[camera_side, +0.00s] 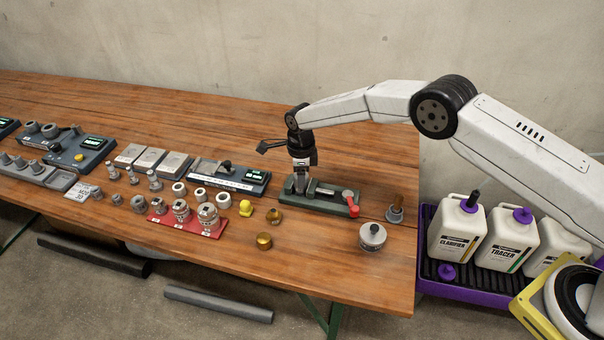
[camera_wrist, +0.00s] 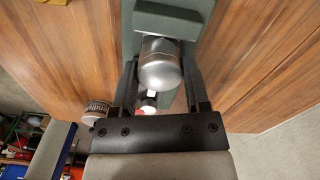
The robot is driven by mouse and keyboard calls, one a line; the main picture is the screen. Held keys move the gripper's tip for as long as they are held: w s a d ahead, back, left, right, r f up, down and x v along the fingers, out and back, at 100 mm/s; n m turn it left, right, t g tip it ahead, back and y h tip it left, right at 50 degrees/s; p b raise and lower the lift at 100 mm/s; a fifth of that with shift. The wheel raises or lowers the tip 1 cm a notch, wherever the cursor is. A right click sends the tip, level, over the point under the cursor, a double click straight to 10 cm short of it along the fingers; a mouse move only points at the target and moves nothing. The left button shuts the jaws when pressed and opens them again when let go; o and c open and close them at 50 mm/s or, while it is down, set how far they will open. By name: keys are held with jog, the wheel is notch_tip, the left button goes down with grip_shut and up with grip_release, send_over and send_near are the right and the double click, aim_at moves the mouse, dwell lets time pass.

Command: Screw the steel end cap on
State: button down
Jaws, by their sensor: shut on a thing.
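My gripper (camera_side: 300,181) points down at the left end of a green vise-like fixture (camera_side: 325,206) on the wooden bench. In the wrist view my gripper (camera_wrist: 161,80) has its two dark fingers on either side of a rounded, shiny steel end cap (camera_wrist: 160,68), and is shut on it. The cap lies over the green fixture (camera_wrist: 165,22), whose red-tipped lever (camera_side: 350,197) shows at the right end in the side view. The fingers hide the cap's sides. I cannot tell whether its thread is engaged with a pipe.
Brass fittings (camera_side: 264,241) and a yellow piece (camera_side: 246,208) stand left of the fixture, near a red tray (camera_side: 165,217) of fittings. The bench behind is clear.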

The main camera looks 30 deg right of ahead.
jog(key=shift+f+m, duration=0.1)
jog(key=shift+m, duration=0.5)
jog(key=shift+m, duration=0.3)
jog(key=shift+m, duration=0.6)
jog(key=m, duration=0.4)
jog(key=shift+c, duration=1.4)
grip_release()
